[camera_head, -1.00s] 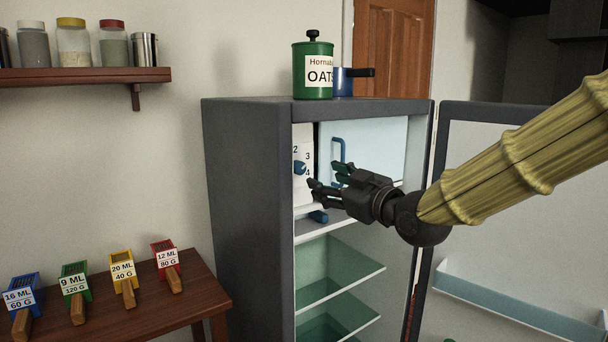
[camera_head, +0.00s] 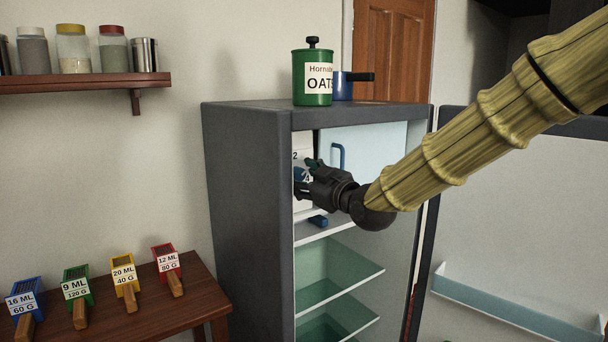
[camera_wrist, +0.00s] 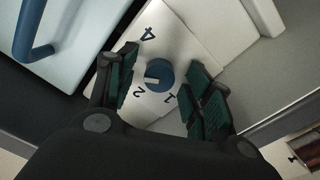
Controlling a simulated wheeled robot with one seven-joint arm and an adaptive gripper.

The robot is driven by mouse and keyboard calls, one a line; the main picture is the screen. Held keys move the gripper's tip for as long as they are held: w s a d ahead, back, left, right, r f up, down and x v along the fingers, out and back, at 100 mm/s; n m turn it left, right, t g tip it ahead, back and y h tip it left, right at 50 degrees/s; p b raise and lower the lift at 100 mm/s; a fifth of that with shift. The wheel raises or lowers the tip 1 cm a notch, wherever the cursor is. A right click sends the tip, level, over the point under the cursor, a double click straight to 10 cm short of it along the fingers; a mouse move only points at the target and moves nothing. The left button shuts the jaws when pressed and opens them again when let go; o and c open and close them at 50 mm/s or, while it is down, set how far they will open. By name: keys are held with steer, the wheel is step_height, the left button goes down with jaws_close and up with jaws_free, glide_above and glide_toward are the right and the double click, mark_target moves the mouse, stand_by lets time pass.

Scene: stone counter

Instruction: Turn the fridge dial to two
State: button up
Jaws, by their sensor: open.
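The fridge dial is a round blue knob (camera_wrist: 160,73) on a white panel (camera_wrist: 178,45) inside the open fridge (camera_head: 245,200). In the wrist view the figures 4, 2 and 1 show around it; the left finger seems to cover where a 3 would be. A pale pointer mark on the knob points left in that view; I cannot tell exactly which figure it meets. My gripper (camera_wrist: 160,88) is open, with its green-padded fingers on either side of the knob and visible gaps to it. In the head view my gripper (camera_head: 306,172) hides much of the dial.
A pale inner door (camera_wrist: 62,38) with a blue handle (camera_head: 338,157) is beside the panel. Glass shelves (camera_head: 335,265) lie below. The main fridge door (camera_head: 510,215) stands open at right.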

steer(key=shift+w+a, duration=0.1)
steer(key=shift+w, duration=0.1)
steer(key=c, duration=1)
steer(key=shift+m, duration=0.5)
steer(key=o, duration=1)
